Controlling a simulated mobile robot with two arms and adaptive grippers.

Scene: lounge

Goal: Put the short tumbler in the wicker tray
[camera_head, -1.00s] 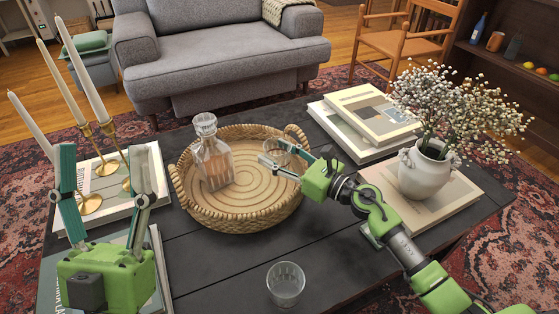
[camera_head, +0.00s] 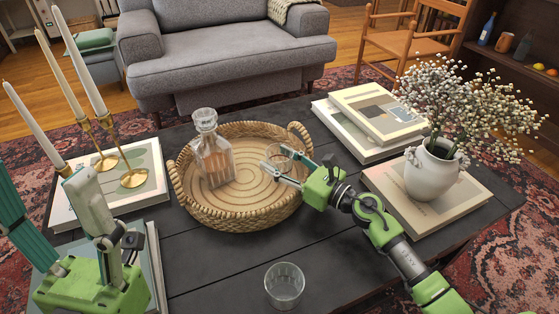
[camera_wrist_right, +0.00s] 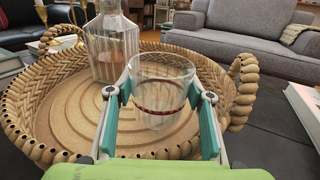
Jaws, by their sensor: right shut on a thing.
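A short clear tumbler (camera_wrist_right: 163,88) with a thin red line near its base is held between the pads of my right gripper (camera_wrist_right: 160,112) in the right wrist view. In the head view the held tumbler (camera_head: 282,152) shows faintly over the right part of the round wicker tray (camera_head: 240,218), partly hidden by my right gripper (camera_head: 280,167). The tumbler looks upright and inside the tray's rim; I cannot tell whether its base touches the tray floor. My left gripper (camera_head: 45,190) is open and empty at the left, near the candlesticks.
A glass decanter (camera_head: 212,158) stands in the tray's left part. Another clear glass (camera_head: 284,286) stands on the dark table (camera_head: 225,270) in front. Brass candlesticks (camera_head: 133,178) stand on a book at left. Books (camera_head: 378,120) and a white flower vase (camera_head: 431,172) are at right.

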